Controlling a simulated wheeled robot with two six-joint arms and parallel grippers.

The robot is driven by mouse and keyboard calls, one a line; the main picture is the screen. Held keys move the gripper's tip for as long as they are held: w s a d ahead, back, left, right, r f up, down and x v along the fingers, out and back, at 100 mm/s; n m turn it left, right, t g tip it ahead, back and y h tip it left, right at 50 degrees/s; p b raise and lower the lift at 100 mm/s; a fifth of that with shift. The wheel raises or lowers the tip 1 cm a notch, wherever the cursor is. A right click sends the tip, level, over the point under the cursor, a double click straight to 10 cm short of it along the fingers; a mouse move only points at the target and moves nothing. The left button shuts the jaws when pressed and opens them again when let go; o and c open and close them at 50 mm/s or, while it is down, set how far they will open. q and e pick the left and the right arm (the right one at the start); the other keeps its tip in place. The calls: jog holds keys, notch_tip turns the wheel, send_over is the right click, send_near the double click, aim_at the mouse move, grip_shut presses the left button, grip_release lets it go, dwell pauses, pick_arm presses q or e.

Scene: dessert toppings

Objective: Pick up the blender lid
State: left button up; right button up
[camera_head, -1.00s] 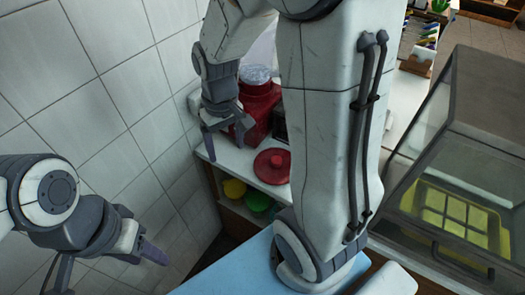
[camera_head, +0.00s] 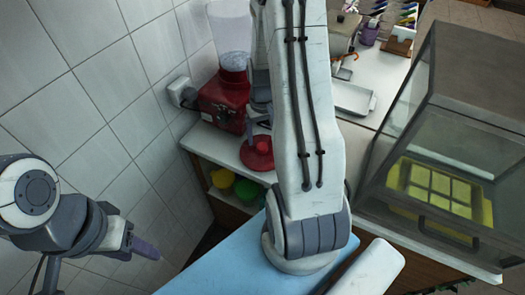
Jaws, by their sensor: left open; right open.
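The red round blender lid (camera_head: 257,158) lies flat on the white counter, a raised knob at its middle; my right arm hides its right edge. My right gripper (camera_head: 258,132) points down just above the lid, with open fingers around or close over the knob; I cannot tell whether they touch it. The red blender base (camera_head: 220,103) with its clear jar (camera_head: 232,38) stands behind the lid, against the wall. My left gripper (camera_head: 148,248) is open and empty at the lower left, away from the counter.
A glass display case (camera_head: 450,130) with a yellow tray (camera_head: 436,190) stands at the right. A grey tray (camera_head: 354,98) lies on the counter behind my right arm. Yellow (camera_head: 222,178) and green (camera_head: 247,189) bowls sit on the shelf below.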

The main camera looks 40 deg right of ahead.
aim_at(262, 146)
jog(key=shift+a+f, duration=0.1)
jog(key=shift+f, duration=1.8)
grip_shut()
jog(key=shift+r, duration=0.15)
